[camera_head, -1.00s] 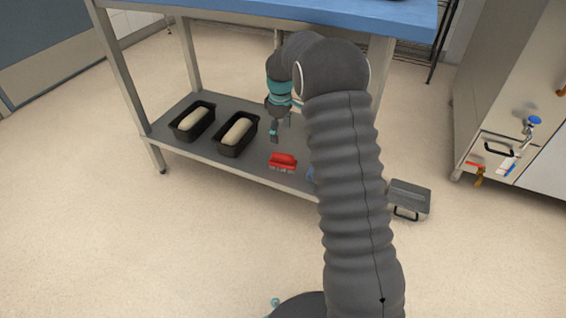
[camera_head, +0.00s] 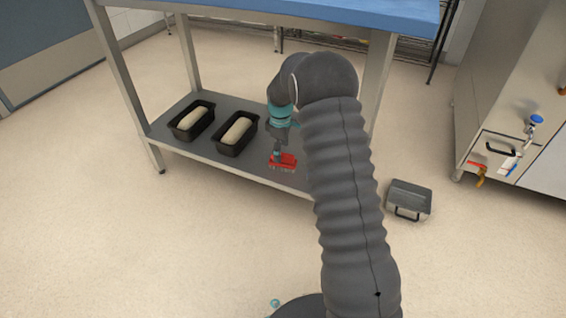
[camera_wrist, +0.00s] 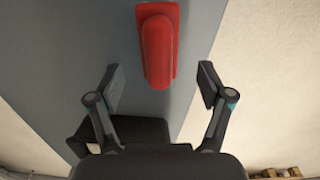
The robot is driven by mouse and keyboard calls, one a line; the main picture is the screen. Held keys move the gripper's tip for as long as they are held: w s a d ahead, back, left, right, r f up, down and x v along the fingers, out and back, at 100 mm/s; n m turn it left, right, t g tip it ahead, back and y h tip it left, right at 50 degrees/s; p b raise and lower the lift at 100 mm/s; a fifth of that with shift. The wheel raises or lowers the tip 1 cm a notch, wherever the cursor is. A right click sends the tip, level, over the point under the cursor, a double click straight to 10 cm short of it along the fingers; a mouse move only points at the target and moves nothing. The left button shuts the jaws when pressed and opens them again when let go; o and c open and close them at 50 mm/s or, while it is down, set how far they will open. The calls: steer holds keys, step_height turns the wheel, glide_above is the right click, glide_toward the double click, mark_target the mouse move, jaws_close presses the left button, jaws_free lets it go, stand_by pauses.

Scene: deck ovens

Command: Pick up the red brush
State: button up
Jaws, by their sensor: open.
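The red brush (camera_head: 284,161) lies on the grey lower shelf (camera_head: 188,150) of the table, near its front edge, with the handle on top. In the wrist view the red brush (camera_wrist: 157,48) stands ahead of and between the two open fingers of my gripper (camera_wrist: 160,88). The fingers do not touch it, and nothing is held. In the head view my gripper (camera_head: 277,155) is right at the brush and hides part of it. The exact gap in height is hard to tell.
Two black pans with dough, a left one (camera_head: 180,133) and a right one (camera_head: 222,148), stand left of the brush on the shelf. The blue tabletop (camera_head: 300,12) is above. A grey lidded box (camera_head: 409,197) sits on the floor at right.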

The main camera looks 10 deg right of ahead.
step_height(320, 180, down, 5)
steer(key=shift+d+f+b, duration=0.1)
steer(key=shift+d+b, duration=0.05)
steer(key=shift+b, duration=0.3)
steer(key=c, duration=1.5)
steer(key=shift+o, duration=0.2)
step_height(320, 180, up, 10)
steer(key=shift+r+p, duration=0.1)
steer(key=shift+p, duration=0.65)
